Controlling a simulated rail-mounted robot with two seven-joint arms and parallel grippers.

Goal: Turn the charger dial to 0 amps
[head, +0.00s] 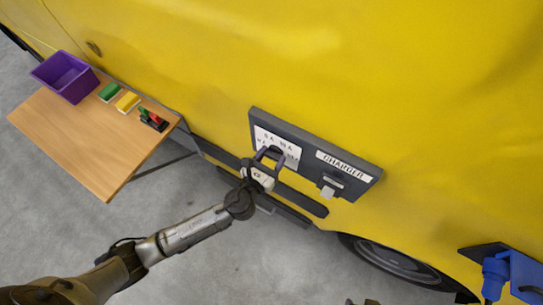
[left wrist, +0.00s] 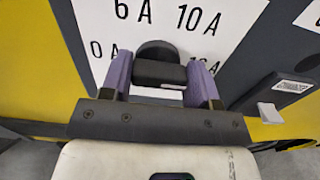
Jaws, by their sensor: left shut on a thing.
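The charger panel (head: 312,178) is a dark grey box on the side of the yellow vehicle, with a white scale plate on its left part. In the left wrist view the scale plate (left wrist: 232,20) reads 0 A at left, 6 A and 10 A above; its right side is partly hidden. The black dial (left wrist: 158,68) is a knob with a bar across it. My left gripper (head: 270,154) is shut on the dial; its two purple fingers flank the bar in the left wrist view (left wrist: 160,80). Small dark tips at the head view's bottom edge may be my right gripper.
A grey switch or latch (head: 329,187) sticks out of the panel below the CHARGER label (head: 345,166). A wooden table (head: 85,140) at left holds a purple bin (head: 66,77) and green, yellow and red-and-black items. A blue object (head: 515,275) sits at lower right.

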